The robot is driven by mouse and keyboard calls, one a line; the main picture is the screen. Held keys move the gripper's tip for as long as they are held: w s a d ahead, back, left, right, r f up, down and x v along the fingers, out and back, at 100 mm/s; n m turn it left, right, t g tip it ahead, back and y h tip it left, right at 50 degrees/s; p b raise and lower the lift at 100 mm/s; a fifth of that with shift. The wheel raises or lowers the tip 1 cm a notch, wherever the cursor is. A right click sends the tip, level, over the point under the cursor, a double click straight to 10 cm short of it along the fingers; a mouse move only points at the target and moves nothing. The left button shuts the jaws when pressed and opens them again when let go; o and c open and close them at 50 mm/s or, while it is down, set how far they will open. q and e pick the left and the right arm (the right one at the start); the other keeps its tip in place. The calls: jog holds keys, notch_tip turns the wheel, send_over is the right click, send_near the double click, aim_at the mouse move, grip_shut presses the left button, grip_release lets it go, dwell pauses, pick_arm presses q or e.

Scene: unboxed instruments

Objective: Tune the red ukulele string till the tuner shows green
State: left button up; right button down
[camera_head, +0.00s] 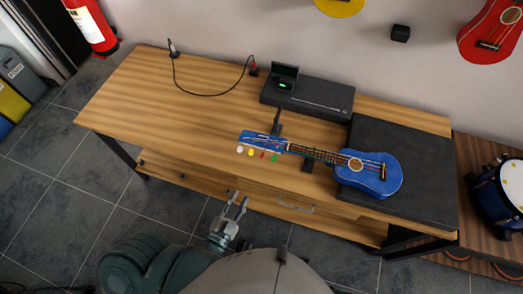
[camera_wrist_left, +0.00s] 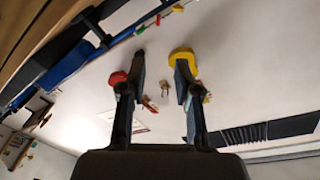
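A blue ukulele (camera_head: 372,175) lies across a dark stand, its headstock (camera_head: 262,142) pointing left over the wooden table. White, yellow, red (camera_head: 262,155) and green tuning pegs line the headstock's near edge. A small dark device (camera_head: 285,80) with a green-lit display, apparently the tuner, sits on a black box behind it. My left gripper (camera_head: 237,203) is open and empty, just off the table's front edge, apart from the pegs. My right gripper is not visible.
The wooden table (camera_head: 150,90) is mostly clear at left, with a black cable (camera_head: 215,94) along its back. A black mat (camera_head: 420,150) lies under the ukulele's body. A drum (camera_head: 500,190) stands at right, and a red ukulele (camera_head: 490,32) hangs on the wall.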

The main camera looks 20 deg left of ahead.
pick_arm(q)
jog(key=shift+d, duration=0.1)
jog(key=s+a, duration=0.1)
jog(key=s, duration=0.6)
jog(key=shift+s, duration=0.25)
jog(key=shift+a+f, duration=0.1)
